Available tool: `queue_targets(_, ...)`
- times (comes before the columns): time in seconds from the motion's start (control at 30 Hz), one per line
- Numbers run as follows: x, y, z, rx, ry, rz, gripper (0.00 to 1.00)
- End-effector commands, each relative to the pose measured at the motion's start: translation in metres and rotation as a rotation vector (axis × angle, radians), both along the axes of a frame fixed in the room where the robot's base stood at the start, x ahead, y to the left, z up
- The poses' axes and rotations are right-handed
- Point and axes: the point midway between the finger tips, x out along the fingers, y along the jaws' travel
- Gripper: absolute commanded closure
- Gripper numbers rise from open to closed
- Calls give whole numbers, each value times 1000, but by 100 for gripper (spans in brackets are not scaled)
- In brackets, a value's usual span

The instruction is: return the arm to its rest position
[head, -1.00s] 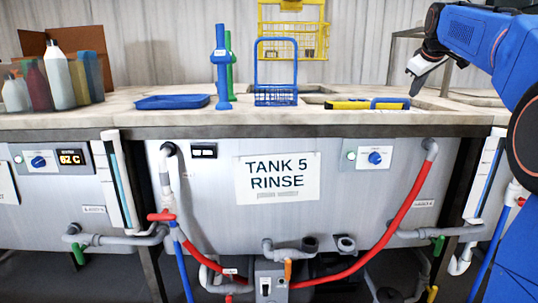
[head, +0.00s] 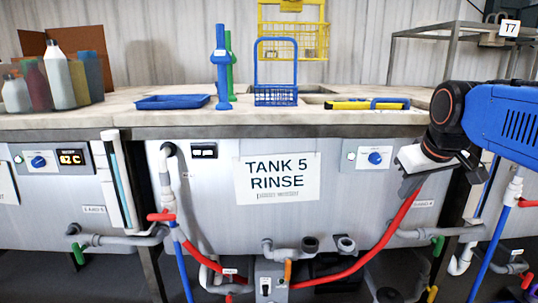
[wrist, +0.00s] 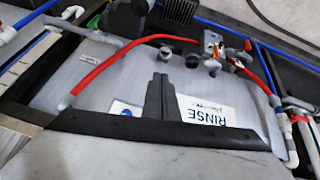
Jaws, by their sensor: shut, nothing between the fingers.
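My blue arm (head: 500,117) reaches in from the right edge of the head view, folded low in front of the tank line. My gripper (head: 408,187) hangs in front of the right part of the tank 5 panel, below the counter edge, and points down. It is shut and empty. In the wrist view my gripper (wrist: 158,90) shows as dark closed fingers over the tank front, with the RINSE sign (wrist: 210,112) upside down behind it.
The counter (head: 120,120) holds a blue tray (head: 172,102), a blue basket (head: 276,95), a yellow-and-blue item (head: 365,104) and several bottles (head: 58,80). A yellow basket (head: 295,40) hangs behind. Red hose (head: 390,232) runs beside my gripper. A metal frame (head: 450,32) stands back right.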

Motion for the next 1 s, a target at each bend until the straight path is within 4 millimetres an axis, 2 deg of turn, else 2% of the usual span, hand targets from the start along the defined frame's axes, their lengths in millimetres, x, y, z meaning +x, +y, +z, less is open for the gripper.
queue_targets(0.03, -22, 7, -18, 14, 12, -10, 100)
queue_targets(0.3, -121, 30, -117, 85, 78, -83, 100)
queue_targets(0.4, -149, 35, -148, 105, 98, -106, 100)
queue_targets(0.5, -168, 37, -170, 118, 112, -124, 100)
queue_targets(0.57, -174, 38, -177, 122, 117, -129, 100)
queue_targets(1.0, -174, 38, -177, 122, 117, -129, 100)
